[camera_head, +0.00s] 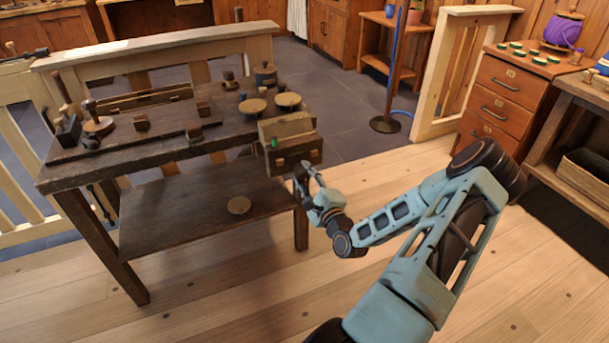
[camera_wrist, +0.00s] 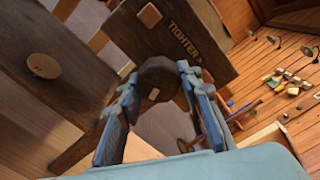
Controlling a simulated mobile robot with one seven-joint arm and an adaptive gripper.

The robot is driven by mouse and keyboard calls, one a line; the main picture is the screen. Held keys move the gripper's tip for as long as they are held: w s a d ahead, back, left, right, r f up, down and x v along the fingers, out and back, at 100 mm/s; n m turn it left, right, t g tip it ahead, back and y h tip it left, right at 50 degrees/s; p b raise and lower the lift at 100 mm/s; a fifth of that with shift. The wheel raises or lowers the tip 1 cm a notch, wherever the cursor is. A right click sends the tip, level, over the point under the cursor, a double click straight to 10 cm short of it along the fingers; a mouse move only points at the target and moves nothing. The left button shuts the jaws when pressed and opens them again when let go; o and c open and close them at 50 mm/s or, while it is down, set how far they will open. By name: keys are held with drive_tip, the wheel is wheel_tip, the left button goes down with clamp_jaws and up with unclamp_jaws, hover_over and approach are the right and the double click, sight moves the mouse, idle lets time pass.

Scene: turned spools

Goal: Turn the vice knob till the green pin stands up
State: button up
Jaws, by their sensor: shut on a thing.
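The wooden vice (camera_head: 292,145) is fixed to the right end of the dark workbench. The green pin (camera_head: 273,143) shows as a small green spot on the left part of the vice; it is too small for me to tell its tilt. In the wrist view, the dark, faceted vice knob (camera_wrist: 160,73) has a pale mark on its face and sits between the two fingers of my gripper (camera_wrist: 157,82), which is shut on it. The word "TIGHTER" with an arrow is on the vice face (camera_wrist: 205,25). In the head view my gripper (camera_head: 302,172) is at the vice's front, with the knob hidden.
The workbench (camera_head: 100,178) carries several spools and tools, with round discs (camera_head: 288,100) near the vice. A lower shelf (camera_head: 180,215) holds one disc. A drawer cabinet (camera_head: 505,90) stands at the back right. The wooden floor right of the bench is mostly clear.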

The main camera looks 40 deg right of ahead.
drive_tip(key=shift+s+a+f+m, duration=0.15)
drive_tip(key=shift+f+m, duration=0.1)
drive_tip(key=shift+m, duration=0.45)
drive_tip(key=o, duration=1.2)
drive_tip(key=shift+r, duration=0.1)
drive_tip(key=shift+c, duration=0.2)
drive_tip(key=v, duration=1.2)
drive_tip(key=shift+r, duration=0.1)
